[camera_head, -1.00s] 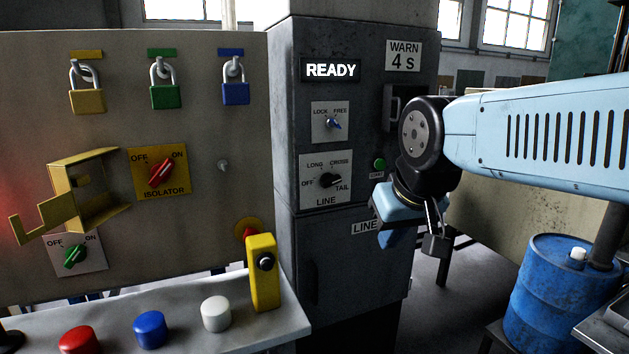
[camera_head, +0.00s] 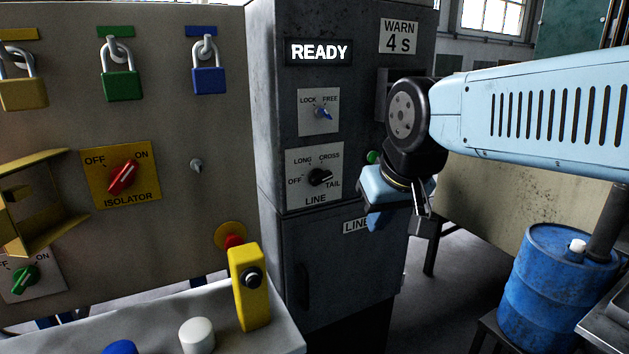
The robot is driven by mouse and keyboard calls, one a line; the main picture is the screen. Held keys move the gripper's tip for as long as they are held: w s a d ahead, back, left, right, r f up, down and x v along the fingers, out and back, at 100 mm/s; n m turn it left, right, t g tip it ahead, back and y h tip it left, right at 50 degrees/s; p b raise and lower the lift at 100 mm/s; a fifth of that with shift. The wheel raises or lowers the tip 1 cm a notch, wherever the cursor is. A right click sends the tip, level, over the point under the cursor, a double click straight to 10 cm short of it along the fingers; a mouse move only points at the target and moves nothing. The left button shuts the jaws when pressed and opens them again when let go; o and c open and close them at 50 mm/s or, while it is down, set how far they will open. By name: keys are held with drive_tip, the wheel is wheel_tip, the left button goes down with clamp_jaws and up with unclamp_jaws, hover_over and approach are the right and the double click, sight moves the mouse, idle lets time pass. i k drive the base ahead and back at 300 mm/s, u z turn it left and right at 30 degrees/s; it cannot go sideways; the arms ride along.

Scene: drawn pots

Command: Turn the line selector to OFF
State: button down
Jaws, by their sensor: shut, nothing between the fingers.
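The line selector (camera_head: 320,177) is a black knob on a white plate marked OFF, LONG, CROSS and TAIL, on the front of the dark grey cabinet (camera_head: 285,120). Its pointer faces right, on the TAIL side; OFF is at its left. My gripper (camera_head: 378,218) is shut and empty. It hangs at the lower right of the selector plate, apart from the knob in the picture, partly in front of the LINE label. The fingers are small and partly hidden by the blue hand.
A LOCK/FREE key switch (camera_head: 322,112) is above the selector, below a READY display (camera_head: 319,52). A green button (camera_head: 374,157) is beside my wrist. Left are the isolator (camera_head: 122,178), padlocks and a yellow pendant box (camera_head: 249,288). A blue drum (camera_head: 555,290) stands right.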

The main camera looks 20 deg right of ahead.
sight(317, 176)
drive_tip(key=z, duration=0.5)
drive_tip(key=k, duration=1.7)
drive_tip(key=u, duration=0.35)
drive_tip(key=i, duration=1)
drive_tip(key=z, duration=0.1)
